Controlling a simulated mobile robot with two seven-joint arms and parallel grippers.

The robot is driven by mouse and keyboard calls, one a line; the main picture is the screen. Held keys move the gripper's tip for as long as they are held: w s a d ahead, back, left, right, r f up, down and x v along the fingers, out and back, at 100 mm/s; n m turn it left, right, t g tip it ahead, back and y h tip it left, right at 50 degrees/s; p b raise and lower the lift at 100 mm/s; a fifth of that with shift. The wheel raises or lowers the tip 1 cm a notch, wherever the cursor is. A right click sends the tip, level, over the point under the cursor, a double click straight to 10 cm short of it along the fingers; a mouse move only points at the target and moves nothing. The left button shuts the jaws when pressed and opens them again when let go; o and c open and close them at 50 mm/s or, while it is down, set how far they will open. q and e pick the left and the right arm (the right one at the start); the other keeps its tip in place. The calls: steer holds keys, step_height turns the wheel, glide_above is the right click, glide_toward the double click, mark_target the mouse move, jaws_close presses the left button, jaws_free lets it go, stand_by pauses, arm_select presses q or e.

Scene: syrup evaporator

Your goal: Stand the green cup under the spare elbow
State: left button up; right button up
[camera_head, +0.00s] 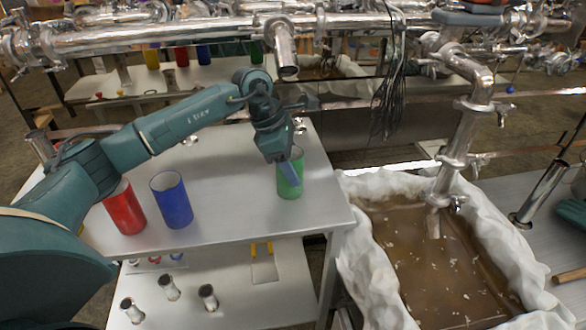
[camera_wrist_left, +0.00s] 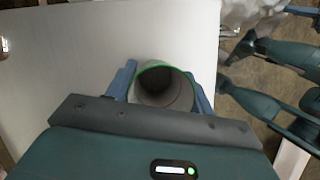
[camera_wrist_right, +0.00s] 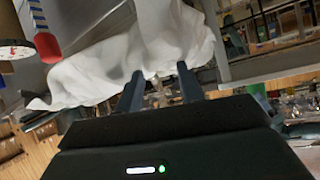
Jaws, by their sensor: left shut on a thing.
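The green cup (camera_head: 289,180) is upright at the right end of the grey table (camera_head: 235,215). My left gripper (camera_wrist_left: 165,85) is shut around it, one blue finger on each side. In the left wrist view the cup's open mouth (camera_wrist_left: 164,72) shows no contents. I cannot tell whether its base touches the table. A short metal pipe end (camera_head: 286,55) points down behind the table, and a larger bent pipe (camera_head: 470,70) runs down to a basin; I cannot tell which is the spare elbow. My right gripper (camera_wrist_right: 160,72) is open and empty.
A red cup (camera_head: 125,210) and a blue cup (camera_head: 172,203) stand at the table's left. The cloth-edged basin (camera_head: 365,270) of brown liquid lies to the right. Small metal cups (camera_head: 169,288) stand on the lower shelf. The table's middle is clear.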

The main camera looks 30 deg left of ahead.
arm_select(q)
steer(key=shift+r, duration=0.1)
steer(key=shift+f, duration=0.25)
steer(key=o, duration=1)
steer(key=shift+r, duration=0.1)
arm_select(e)
steer(key=shift+w+d+r, duration=0.1)
steer(key=shift+d+r, duration=0.1)
arm_select(q)
steer(key=shift+r, duration=0.2)
steer(key=s+a+r, duration=0.1)
steer(key=a, duration=0.3)
steer(key=s+a, duration=0.2)
steer(key=a, duration=0.2)
steer(key=s+a+r, duration=0.1)
steer(key=s+a, duration=0.1)
steer(key=a, duration=0.2)
steer(key=shift+r+b, duration=0.35)
arm_select(e)
steer(key=shift+f, duration=0.15)
